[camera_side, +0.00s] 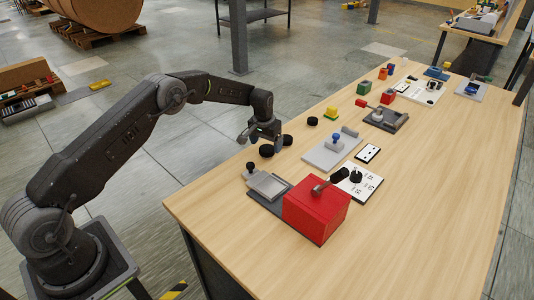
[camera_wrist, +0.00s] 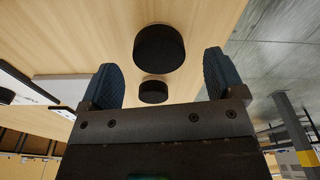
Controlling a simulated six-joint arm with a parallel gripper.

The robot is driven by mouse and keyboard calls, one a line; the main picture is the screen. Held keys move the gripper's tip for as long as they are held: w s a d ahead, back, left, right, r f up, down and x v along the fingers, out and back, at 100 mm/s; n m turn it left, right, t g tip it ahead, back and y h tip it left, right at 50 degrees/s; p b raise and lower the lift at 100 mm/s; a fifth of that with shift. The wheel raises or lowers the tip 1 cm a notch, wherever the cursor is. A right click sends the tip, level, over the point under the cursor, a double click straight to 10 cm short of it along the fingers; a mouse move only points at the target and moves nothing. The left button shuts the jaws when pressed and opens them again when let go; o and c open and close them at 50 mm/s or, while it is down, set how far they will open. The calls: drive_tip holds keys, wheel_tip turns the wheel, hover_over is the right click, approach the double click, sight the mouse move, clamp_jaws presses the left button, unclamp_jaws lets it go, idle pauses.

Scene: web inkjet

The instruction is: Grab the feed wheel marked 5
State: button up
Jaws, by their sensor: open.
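Several small black feed wheels lie at the table's left edge. In the side view one wheel (camera_side: 266,151) is just below my gripper (camera_side: 262,138), another (camera_side: 287,140) is just right of it, and a third (camera_side: 312,121) is farther back. The wrist view shows two dark wheels, a larger-looking one (camera_wrist: 159,45) and a smaller-looking one (camera_wrist: 153,92), between the lines of my blue-padded fingers (camera_wrist: 160,70). My gripper is open, empty and above the table. No number is readable on any wheel, so I cannot tell which is marked 5.
A red block with a black lever (camera_side: 316,208) stands on a grey base in front. A grey plate with a blue knob (camera_side: 337,142) and a white marked card (camera_side: 358,183) lie to the right. Bare wood (camera_side: 430,200) is free at the right.

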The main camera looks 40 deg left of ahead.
sight(267, 150)
drive_tip(key=shift+w+f, duration=0.15)
drive_tip(key=shift+f, duration=1.35)
drive_tip(key=shift+c, duration=0.3)
drive_tip(key=shift+r, duration=0.1)
drive_tip(key=c, duration=1)
